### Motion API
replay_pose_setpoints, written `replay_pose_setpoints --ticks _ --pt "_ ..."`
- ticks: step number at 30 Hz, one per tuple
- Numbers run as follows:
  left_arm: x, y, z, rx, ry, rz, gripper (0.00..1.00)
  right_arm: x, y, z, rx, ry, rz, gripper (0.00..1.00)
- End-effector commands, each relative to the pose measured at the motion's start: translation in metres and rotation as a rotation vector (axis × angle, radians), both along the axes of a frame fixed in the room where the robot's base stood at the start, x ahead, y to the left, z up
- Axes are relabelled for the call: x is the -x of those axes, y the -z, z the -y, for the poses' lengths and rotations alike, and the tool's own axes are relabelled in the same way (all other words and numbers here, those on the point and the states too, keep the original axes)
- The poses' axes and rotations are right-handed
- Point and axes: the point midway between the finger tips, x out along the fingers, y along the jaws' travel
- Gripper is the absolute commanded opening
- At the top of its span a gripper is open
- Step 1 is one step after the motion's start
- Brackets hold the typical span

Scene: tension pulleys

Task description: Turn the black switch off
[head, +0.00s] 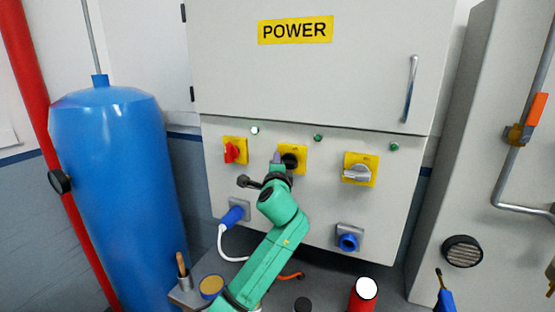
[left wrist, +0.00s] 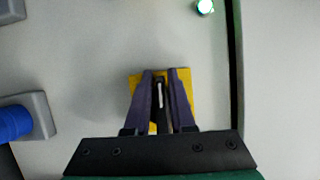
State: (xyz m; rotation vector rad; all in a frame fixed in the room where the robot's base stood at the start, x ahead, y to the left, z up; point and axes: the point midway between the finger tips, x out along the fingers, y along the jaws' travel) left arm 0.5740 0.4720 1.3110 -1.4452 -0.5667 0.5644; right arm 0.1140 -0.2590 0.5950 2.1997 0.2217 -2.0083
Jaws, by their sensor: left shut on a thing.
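The black switch (head: 290,161) sits on a yellow plate (head: 299,149) in the middle of the grey power cabinet's lower panel. My left gripper (head: 277,160) is at this switch and partly hides it. In the left wrist view the fingers of my left gripper (left wrist: 160,76) are on both sides of the black switch (left wrist: 160,118) and shut on it. A white mark on the switch points roughly up in that view. The yellow plate (left wrist: 187,88) shows behind the fingers. My right gripper is not in view.
A red switch (head: 231,152) is to the left and a grey switch (head: 357,173) to the right. A blue plug (head: 232,216) and a blue socket (head: 348,241) are below. A blue tank (head: 118,190) stands left. Loose things, including a red cylinder (head: 360,297), stand in front.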

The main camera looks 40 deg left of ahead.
Motion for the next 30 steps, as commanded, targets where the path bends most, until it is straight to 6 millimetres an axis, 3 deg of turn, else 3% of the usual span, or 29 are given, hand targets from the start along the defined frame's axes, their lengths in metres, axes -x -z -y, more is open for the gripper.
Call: replay_pose_setpoints --ticks 20,21,22,30 --pt "0.0 0.0051 -0.0006 0.065 -0.002 0.017 0.0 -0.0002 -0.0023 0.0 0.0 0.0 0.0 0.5" --pt "0.0 0.0051 -0.0006 0.065 -0.002 0.017 0.38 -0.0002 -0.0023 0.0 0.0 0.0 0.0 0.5" --pt "0.0 0.005 -0.0006 0.065 -0.001 0.017 0.49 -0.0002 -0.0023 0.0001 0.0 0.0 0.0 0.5" --pt "0.0 0.0034 -0.0003 0.062 -0.001 0.019 0.53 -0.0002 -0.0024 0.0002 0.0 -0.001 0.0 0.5"
